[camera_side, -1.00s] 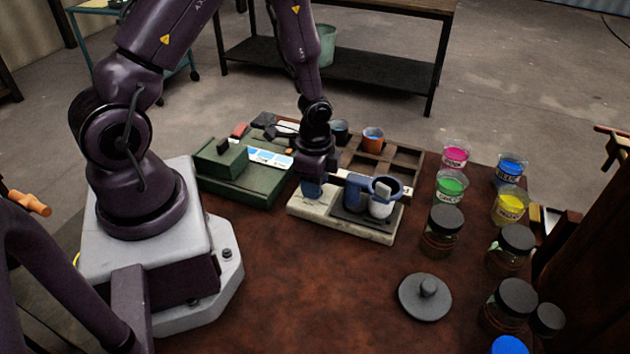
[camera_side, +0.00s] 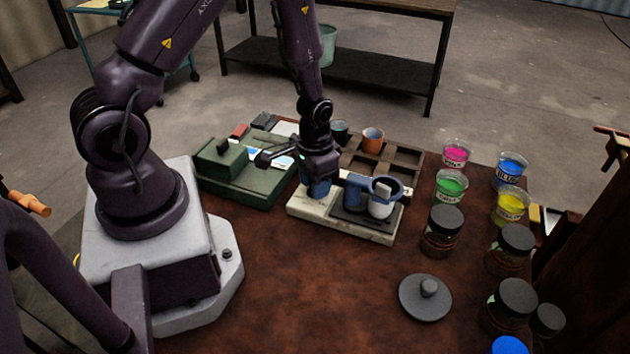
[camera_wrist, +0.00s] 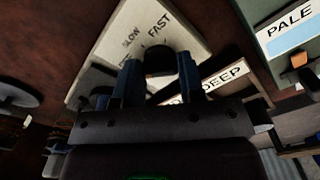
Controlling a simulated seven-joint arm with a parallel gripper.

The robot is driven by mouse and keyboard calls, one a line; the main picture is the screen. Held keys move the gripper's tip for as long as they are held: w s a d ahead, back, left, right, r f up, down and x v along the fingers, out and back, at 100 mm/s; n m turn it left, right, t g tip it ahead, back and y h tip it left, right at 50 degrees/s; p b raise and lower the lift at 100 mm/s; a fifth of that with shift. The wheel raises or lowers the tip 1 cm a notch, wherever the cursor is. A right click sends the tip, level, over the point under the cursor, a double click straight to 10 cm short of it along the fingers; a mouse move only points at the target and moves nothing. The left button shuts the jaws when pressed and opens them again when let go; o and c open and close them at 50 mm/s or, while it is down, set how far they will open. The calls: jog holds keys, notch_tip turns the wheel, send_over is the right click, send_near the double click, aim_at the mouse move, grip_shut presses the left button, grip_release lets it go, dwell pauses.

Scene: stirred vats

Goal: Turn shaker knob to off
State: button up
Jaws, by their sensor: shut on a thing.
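The shaker (camera_side: 368,230) is a pale stone-like base with a dark tray carrying cups, near the table's middle. In the wrist view its pale top (camera_wrist: 150,20) carries the words SLOW and FAST; lettering nearer the fingers is partly hidden. The dark round knob (camera_wrist: 158,62) sits between my two blue fingers. My gripper (camera_side: 318,186) points down over the left end of the shaker, shut on the knob. The side view hides the knob behind the fingers. The knob's pointer direction cannot be made out.
A green box-like device (camera_side: 240,190) stands close left of the gripper. A dark wooden rack (camera_side: 400,157) with an orange cup (camera_side: 373,139) is behind the shaker. Colour cups and dark-lidded jars (camera_side: 440,233) stand on the right. The front table is clear around a grey lid (camera_side: 425,298).

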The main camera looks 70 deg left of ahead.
jog(key=shift+n, duration=0.6)
jog(key=o, duration=0.9)
jog(key=shift+o, duration=0.2)
notch_tip(320, 180, up, 13)
jog(key=shift+s, duration=0.1)
jog(key=s+d+r+m+t, duration=0.1)
jog(key=s+d+r+t, duration=0.1)
jog(key=s+r, duration=0.3)
jog(key=s+d+r+m+t, duration=0.1)
jog(key=s+d+r+t, duration=0.2)
jog(key=r, duration=1)
jog(key=shift+s+d+r+m+t, duration=0.35)
jog(key=shift+s+d, duration=0.55)
jog(key=shift+d, duration=0.3)
